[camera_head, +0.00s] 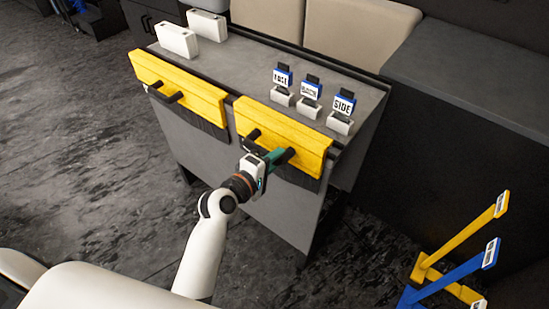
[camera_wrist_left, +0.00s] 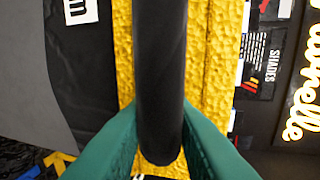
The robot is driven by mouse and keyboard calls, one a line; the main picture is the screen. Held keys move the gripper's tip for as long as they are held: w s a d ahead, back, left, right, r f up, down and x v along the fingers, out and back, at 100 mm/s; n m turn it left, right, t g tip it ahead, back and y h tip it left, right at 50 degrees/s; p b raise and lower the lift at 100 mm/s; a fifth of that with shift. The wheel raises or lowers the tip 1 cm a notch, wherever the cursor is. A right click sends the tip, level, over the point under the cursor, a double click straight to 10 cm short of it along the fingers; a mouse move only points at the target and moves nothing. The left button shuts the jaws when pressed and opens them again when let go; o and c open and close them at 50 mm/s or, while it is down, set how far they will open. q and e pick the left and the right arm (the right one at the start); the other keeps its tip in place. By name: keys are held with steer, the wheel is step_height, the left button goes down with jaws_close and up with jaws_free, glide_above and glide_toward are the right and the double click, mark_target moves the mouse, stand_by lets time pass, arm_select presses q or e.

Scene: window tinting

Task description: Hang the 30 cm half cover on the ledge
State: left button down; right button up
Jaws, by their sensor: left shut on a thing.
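Two yellow covers with black bar handles are at the front edge of the grey ledge (camera_head: 240,70), one at the left (camera_head: 195,94) and one at the right (camera_head: 305,141). I cannot read a length on either. My left gripper (camera_head: 266,163) is at the right cover's front, shut on its black handle (camera_head: 284,156). In the left wrist view the handle (camera_wrist_left: 160,80) runs between the green fingers (camera_wrist_left: 160,150), with the yellow cover (camera_wrist_left: 215,70) behind it. The right cover's top lies along the ledge edge; whether it bears on it is unclear. My right gripper is out of view.
Two white blocks (camera_head: 176,40) stand at the ledge's back left. Several labelled blue-and-white holders (camera_head: 311,91) stand at its right. Yellow and blue stands (camera_head: 460,240) are on the floor at the lower right. A dark bench (camera_head: 465,75) adjoins the ledge.

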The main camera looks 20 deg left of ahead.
arm_select(q)
steer(key=shift+r, duration=0.3)
steer(key=f+v, duration=0.1)
steer(key=v, duration=0.7)
steer(key=shift+f+p, duration=0.35)
steer(key=shift+p, duration=0.05)
stand_by(0.4)
step_height(320, 180, up, 6)
steer(key=p, duration=0.6)
stand_by(0.4)
steer(key=shift+s, duration=0.1)
stand_by(0.7)
